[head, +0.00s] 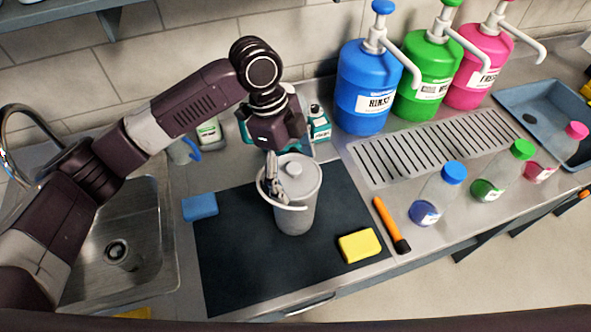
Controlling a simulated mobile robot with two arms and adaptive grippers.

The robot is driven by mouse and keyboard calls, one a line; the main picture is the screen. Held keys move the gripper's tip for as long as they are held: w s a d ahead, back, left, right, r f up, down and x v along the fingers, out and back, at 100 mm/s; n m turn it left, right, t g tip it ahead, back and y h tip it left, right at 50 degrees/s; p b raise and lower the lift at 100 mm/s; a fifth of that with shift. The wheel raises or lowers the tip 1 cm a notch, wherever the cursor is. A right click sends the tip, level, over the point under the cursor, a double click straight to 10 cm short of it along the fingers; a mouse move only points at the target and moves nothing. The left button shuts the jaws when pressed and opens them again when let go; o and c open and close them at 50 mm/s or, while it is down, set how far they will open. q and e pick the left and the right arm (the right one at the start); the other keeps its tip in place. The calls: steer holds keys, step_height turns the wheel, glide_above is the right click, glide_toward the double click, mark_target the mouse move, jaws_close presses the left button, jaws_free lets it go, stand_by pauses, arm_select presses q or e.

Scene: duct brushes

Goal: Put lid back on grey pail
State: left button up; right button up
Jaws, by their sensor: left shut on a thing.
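The grey pail (295,222) stands upright on the dark mat, with its pale hoop handle (291,208) hanging around its front. The round grey lid (305,181) with a small knob is over the pail's mouth; whether it is fully seated I cannot tell. My left gripper (273,188) comes down from above at the lid's left edge, beside the knob. It is shut, seemingly on the lid's edge; the fingers hide the exact contact. My right gripper is not in view.
The dark mat (235,265) has a blue sponge (200,207) at its left and a yellow sponge (360,245) at its right. An orange-black tool (391,225), small bottles (440,193) and a drain grille (430,148) lie right. A sink (140,225) is left. Pump bottles (363,85) stand behind.

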arm_select(q)
steer(key=shift+p, duration=0.45)
stand_by(0.5)
steer(key=o, duration=1.1)
steer(key=shift+o, duration=0.2)
steer(key=shift+r, duration=0.1)
step_height(320, 180, up, 5)
steer(key=p, duration=0.5)
steer(key=shift+f, duration=0.2)
steer(key=shift+r, duration=1.1)
jaws_close()
